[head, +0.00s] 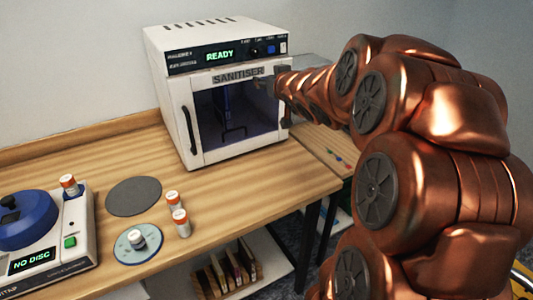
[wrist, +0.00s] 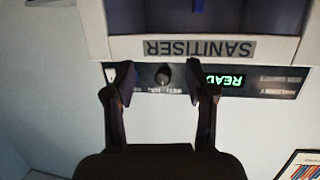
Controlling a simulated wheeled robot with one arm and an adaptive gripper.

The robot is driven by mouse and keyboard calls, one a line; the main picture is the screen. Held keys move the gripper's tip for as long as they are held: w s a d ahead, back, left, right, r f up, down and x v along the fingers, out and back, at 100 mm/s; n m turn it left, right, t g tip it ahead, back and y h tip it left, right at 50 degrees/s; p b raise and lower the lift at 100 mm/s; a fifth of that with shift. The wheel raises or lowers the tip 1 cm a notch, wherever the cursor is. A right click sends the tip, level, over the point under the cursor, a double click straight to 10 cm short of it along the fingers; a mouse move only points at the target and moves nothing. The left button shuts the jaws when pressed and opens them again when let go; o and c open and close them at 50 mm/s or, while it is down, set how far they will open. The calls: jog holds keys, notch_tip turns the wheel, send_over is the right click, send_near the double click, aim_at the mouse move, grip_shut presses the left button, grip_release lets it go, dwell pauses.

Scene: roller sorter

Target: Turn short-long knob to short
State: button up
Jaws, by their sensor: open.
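The white sanitiser (head: 185,110) stands on the wooden bench, with its glass door closed. Its black control strip shows a green READY display (head: 219,55). A small dark round knob (wrist: 163,76) sits on the strip beside the display; it also shows in the head view (head: 256,50). Its printed labels are too small to read, and I cannot tell its setting. My gripper (wrist: 165,82) is open and empty. In the wrist view, which is upside down, its fingers appear either side of the knob, apart from it. In the head view my gripper (head: 268,84) is in front of the door's upper right.
A blue button (head: 271,49) and a white switch (head: 283,47) are right of the knob. A black door handle (head: 188,130) is at the left. Orange-capped bottles (head: 181,222), a grey disc (head: 134,196) and a blue-topped machine (head: 70,240) stand on the bench at left.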

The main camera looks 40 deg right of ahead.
jog(key=s+a+f+g, duration=0.8)
jog(key=s+a+f, duration=0.2)
jog(key=s+f, duration=0.2)
jog(key=shift+s+a+f+p, duration=0.15)
jog(key=shift+s+p, duration=0.3)
jog(key=shift+s, duration=0.35)
jog(key=n+t+y+p, duration=0.2)
jog(key=t, duration=0.9)
send_near(255, 54)
jog(key=w, duration=0.2)
jog(key=w+p, duration=0.1)
jog(key=w, duration=0.4)
jog(key=shift+d, duration=0.4)
jog(key=shift+w+p, duration=0.4)
jog(key=shift+w, duration=0.45)
